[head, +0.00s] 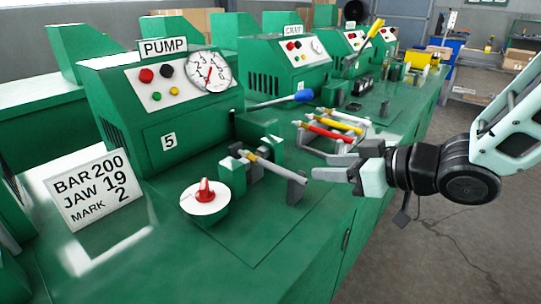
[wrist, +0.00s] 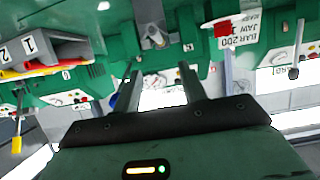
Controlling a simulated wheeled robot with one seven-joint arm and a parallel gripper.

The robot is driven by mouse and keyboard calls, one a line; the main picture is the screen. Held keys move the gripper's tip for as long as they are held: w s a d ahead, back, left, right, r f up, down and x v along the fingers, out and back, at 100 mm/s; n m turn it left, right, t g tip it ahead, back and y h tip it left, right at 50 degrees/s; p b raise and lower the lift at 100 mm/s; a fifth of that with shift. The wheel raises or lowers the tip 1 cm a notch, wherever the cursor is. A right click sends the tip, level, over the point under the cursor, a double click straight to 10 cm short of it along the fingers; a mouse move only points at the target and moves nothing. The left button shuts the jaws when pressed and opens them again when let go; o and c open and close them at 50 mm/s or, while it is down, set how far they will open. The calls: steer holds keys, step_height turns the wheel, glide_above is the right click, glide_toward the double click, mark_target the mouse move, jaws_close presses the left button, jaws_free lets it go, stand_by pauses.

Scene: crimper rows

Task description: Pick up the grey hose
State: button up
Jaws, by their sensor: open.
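A thin grey hose with a brass-coloured end (head: 272,166) lies between a green jaw block and a grey post, in front of the machine marked 5. A rack (head: 305,149) behind it holds a red hose (head: 325,132), a yellow hose (head: 338,122) and a paler one at the back, whose colour I cannot tell for sure. My gripper (head: 336,168) is open and empty, to the right of the post and in front of the rack, apart from the hoses. In the wrist view its two fingers (wrist: 160,88) have nothing between them.
A white dial with a red knob (head: 204,197) and a sign (head: 93,189) reading BAR 200, JAW 19, MARK 2 stand on the green bench. A blue-handled lever (head: 303,95) juts out behind the jaw block. More green machines line the bench. Floor is open at the right.

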steer(key=w+a+p, duration=0.1)
steer(key=a+p, duration=0.1)
steer(key=p, duration=0.1)
steer(key=b, duration=0.1)
glide_toward(274, 165)
steer(key=x, duration=0.3)
steer(key=shift+s+a+f, duration=0.1)
steer(key=shift+s+f, duration=0.05)
steer(key=shift+s, duration=0.05)
steer(key=shift+w+x, duration=0.2)
steer(key=shift+x, duration=2.9)
jaws_close()
